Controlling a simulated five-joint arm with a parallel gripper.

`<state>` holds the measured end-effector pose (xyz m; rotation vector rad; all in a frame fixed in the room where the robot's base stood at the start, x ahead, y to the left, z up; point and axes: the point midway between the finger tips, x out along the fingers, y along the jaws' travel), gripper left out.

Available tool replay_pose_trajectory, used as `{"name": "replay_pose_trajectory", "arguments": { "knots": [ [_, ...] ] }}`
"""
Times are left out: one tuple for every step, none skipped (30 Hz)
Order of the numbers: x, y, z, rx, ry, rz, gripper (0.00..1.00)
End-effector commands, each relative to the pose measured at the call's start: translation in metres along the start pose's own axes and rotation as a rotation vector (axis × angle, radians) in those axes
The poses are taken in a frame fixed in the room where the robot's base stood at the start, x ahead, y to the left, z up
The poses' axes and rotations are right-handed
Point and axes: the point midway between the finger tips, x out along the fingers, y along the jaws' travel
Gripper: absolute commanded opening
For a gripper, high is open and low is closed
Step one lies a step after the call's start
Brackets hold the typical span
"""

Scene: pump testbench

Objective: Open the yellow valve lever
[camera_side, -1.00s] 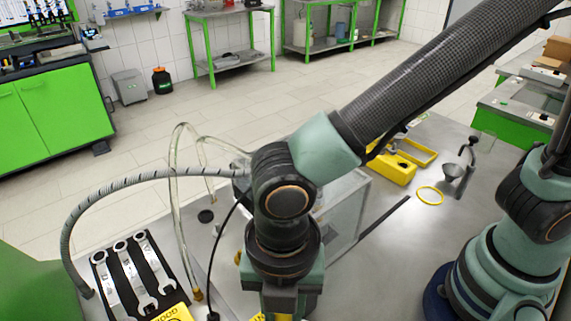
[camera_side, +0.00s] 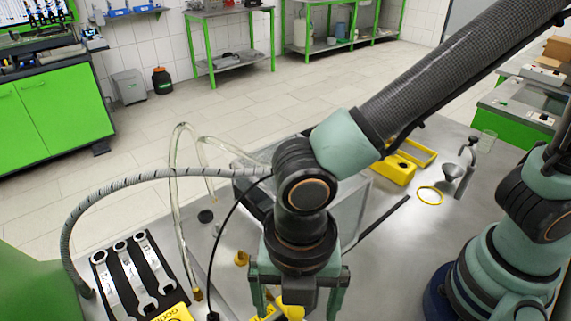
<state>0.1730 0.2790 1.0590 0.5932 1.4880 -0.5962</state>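My gripper (camera_side: 297,298) hangs pointing down at the bottom centre of the side view. Its two green fingers stand wide apart, and their tips are at or beyond the lower picture edge. A yellow part (camera_side: 293,311), which looks like the valve lever, shows below the gripper between the fingers. Most of it is hidden by the gripper or cut off by the frame, so its angle and any contact cannot be told. A small yellow-brown fitting (camera_side: 241,258) stands on the bench left of the gripper.
A clear tank (camera_side: 352,205) stands behind my gripper. A ribbed grey hose (camera_side: 120,184) and clear tubing arch at the left. Wrenches (camera_side: 133,275) lie on a black holder at lower left. Yellow parts (camera_side: 394,169), a yellow ring (camera_side: 430,195) and a funnel (camera_side: 456,174) are at the right.

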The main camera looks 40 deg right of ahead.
Motion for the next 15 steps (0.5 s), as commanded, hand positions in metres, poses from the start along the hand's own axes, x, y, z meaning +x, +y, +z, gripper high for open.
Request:
{"name": "replay_pose_trajectory", "arguments": {
  "knots": [
    [0.0, 0.0, 0.0, 0.0, 0.0, 0.001, 0.97],
    [0.0, 0.0, 0.0, 0.0, 0.0, 0.001, 0.97],
    [0.0, 0.0, 0.0, 0.0, 0.0, 0.001, 0.97],
    [0.0, 0.0, 0.0, 0.0, 0.0, 0.001, 0.97],
    [0.0, 0.0, 0.0, 0.0, 0.0, 0.001, 0.97],
    [0.0, 0.001, 0.0, 0.0, 0.0, 0.002, 0.97],
    [-0.001, 0.001, 0.0, 0.0, 0.0, 0.002, 0.97],
    [-0.002, 0.001, 0.0, 0.0, 0.0, 0.002, 0.97],
    [-0.003, 0.001, 0.0, 0.0, 0.001, 0.003, 0.97],
    [-0.005, 0.001, 0.0, 0.0, 0.001, 0.003, 0.97],
    [-0.007, 0.001, 0.0, 0.0, 0.001, 0.003, 0.97],
    [-0.01, 0.001, 0.0, 0.0, 0.001, 0.004, 0.97],
    [-0.012, 0.001, 0.0, 0.0, 0.001, 0.005, 0.97],
    [-0.014, 0.001, 0.0, 0.0, 0.001, 0.005, 0.97],
    [-0.017, 0.001, 0.0, 0.0, 0.001, 0.004, 0.97]
  ]
}}
